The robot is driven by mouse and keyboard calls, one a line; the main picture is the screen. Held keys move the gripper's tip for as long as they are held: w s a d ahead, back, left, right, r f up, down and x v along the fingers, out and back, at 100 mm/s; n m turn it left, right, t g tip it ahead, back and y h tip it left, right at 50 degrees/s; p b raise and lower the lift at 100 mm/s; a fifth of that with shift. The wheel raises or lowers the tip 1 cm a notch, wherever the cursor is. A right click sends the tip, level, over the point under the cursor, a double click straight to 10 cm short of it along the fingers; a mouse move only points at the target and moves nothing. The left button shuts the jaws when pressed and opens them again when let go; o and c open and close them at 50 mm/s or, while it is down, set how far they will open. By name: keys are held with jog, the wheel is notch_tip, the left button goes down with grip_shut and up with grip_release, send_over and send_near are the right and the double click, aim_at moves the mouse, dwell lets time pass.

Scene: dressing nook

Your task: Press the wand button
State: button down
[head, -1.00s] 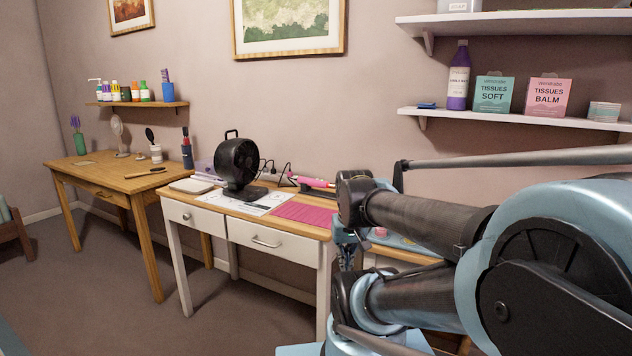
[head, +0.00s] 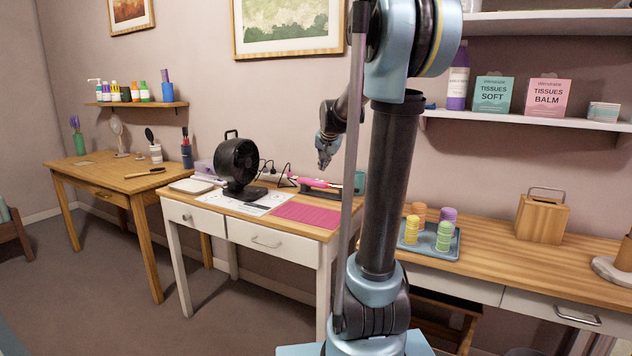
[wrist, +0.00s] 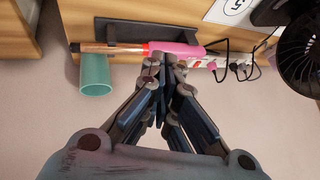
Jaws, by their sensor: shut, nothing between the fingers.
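The wand (head: 308,181) has a pink handle and lies on a dark stand at the back of the white desk. In the wrist view its pink handle (wrist: 178,49) and copper-coloured barrel (wrist: 112,48) show, with a cord leading off right. I cannot make out the button; the fingertips lie over part of the handle in that view. My gripper (head: 324,164) is shut and empty, pointing down, above the wand and apart from it in the head view. In the wrist view the gripper tips (wrist: 168,62) meet just below the handle.
A black fan (head: 238,163) stands left of the wand, and a pink mat (head: 305,215) lies in front. A teal cup (wrist: 96,75) stands near the barrel end. A power strip (wrist: 222,61) and cables lie behind the handle. A blue tray (head: 428,251) is right.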

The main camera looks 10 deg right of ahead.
jog(key=w+r+m+t, duration=0.1)
jog(key=w+r+m, duration=0.1)
jog(key=w, duration=1.3)
jog(key=shift+d+t, duration=0.25)
jog(key=shift+t, duration=0.15)
jog(key=shift+f, duration=0.15)
jog(key=shift+w+f, duration=0.1)
jog(key=shift+f, duration=4.15)
jog(key=shift+f, duration=0.15)
jog(key=shift+f, duration=0.3)
